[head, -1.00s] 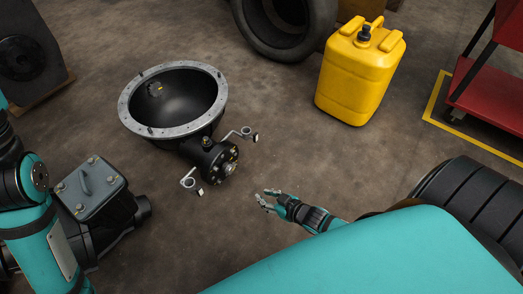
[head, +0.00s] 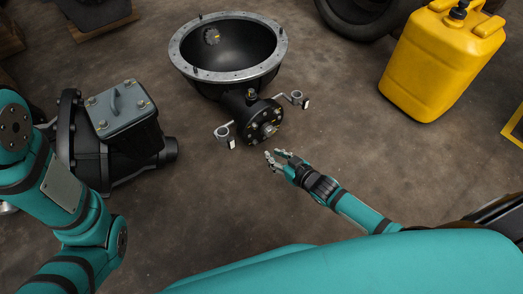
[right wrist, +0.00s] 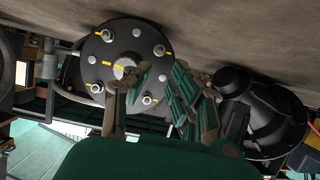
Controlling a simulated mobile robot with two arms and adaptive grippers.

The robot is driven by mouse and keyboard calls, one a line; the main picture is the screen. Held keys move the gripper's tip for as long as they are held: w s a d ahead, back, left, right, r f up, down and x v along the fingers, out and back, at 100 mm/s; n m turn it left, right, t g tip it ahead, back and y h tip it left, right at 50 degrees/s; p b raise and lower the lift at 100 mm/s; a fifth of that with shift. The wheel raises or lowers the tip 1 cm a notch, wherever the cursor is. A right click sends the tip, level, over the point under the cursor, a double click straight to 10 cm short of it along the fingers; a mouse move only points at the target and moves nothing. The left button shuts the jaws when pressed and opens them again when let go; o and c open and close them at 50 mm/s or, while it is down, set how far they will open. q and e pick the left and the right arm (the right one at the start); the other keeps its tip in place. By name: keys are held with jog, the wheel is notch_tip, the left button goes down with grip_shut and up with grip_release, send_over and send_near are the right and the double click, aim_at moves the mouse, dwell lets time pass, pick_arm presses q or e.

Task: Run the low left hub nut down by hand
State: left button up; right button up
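The black round hub (head: 262,128) is on the end of the housing's short neck, with several nuts around its face. In the right wrist view the hub face (right wrist: 125,62) shows nuts with yellow marks and a pale center; the floor is at the top there. My right gripper (head: 276,157) is just in front of the hub, fingers apart and empty. Its fingers (right wrist: 158,85) partly cover the face in the wrist view; contact cannot be told. My left gripper is out of view.
The hub's housing has a big open bowl (head: 181,58) behind. Two small brackets with cups (head: 223,134) flank the hub. A black gearbox with a grey cover (head: 122,108) stands left, near my left arm. A yellow jerrycan (head: 437,62) stands right. Floor right of the hub is clear.

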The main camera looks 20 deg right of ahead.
aim_at(257, 144)
jog(key=b+x, duration=0.2)
jog(key=x, duration=0.2)
jog(key=b+x, duration=0.2)
jog(key=x, duration=0.1)
jog(key=shift+w+a+f+b, duration=0.1)
jog(key=shift+w+f+b, duration=0.15)
jog(key=shift+f+b, duration=0.15)
jog(key=shift+w+a+f+b, duration=0.1)
jog(key=shift+w+a+b, duration=0.15)
jog(key=shift+w, duration=0.35)
grip_shut()
jog(key=shift+o, duration=0.9)
grip_release()
